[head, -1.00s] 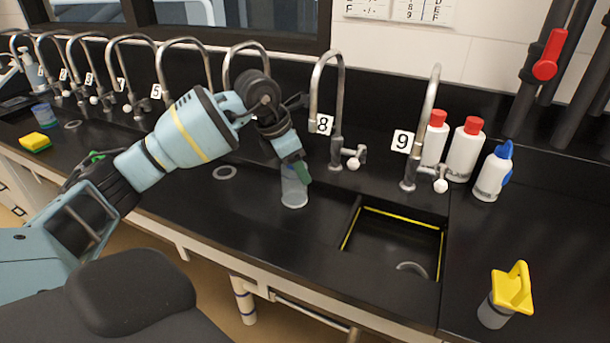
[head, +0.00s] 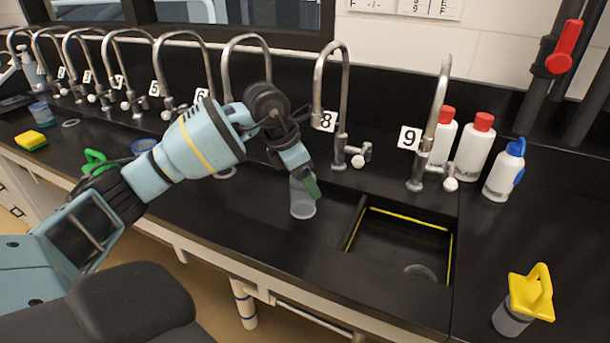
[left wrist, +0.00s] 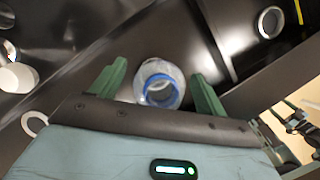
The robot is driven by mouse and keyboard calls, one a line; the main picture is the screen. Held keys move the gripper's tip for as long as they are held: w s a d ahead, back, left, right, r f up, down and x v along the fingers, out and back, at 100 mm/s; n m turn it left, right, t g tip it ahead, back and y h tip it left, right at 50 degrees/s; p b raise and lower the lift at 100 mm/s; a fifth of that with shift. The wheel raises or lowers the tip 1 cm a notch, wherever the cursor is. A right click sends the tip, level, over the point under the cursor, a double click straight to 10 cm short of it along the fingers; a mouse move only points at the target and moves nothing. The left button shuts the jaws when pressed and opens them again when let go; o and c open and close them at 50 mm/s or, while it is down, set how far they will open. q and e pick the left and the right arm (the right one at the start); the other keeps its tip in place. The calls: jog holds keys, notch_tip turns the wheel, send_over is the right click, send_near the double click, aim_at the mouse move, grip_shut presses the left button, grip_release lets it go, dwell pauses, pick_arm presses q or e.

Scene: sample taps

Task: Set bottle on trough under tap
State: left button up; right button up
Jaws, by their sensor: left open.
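The bottle (head: 302,206) is clear, with a blue ring at its mouth that shows in the left wrist view (left wrist: 160,85). It appears upright on the black counter, left of the sunken trough (head: 351,226), which has yellow-lined edges. My left gripper (head: 306,183) is at the bottle's upper part, with its green fingers open on either side of it. In the left wrist view the fingers (left wrist: 158,84) show gaps to the bottle. The tap labelled 8 (head: 340,110) stands behind the trough's left side, tap 9 (head: 432,130) behind its right. My right gripper is out of view.
Two white bottles with red caps (head: 473,148) and a white bottle with a blue top (head: 504,172) stand right of tap 9. A yellow-handled container (head: 524,300) is at the front right. More taps line the left. The counter front is clear.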

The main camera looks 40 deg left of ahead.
pick_arm(q)
jog(key=v, duration=1.2)
jog(key=shift+w+r, duration=0.1)
dwell(1.0)
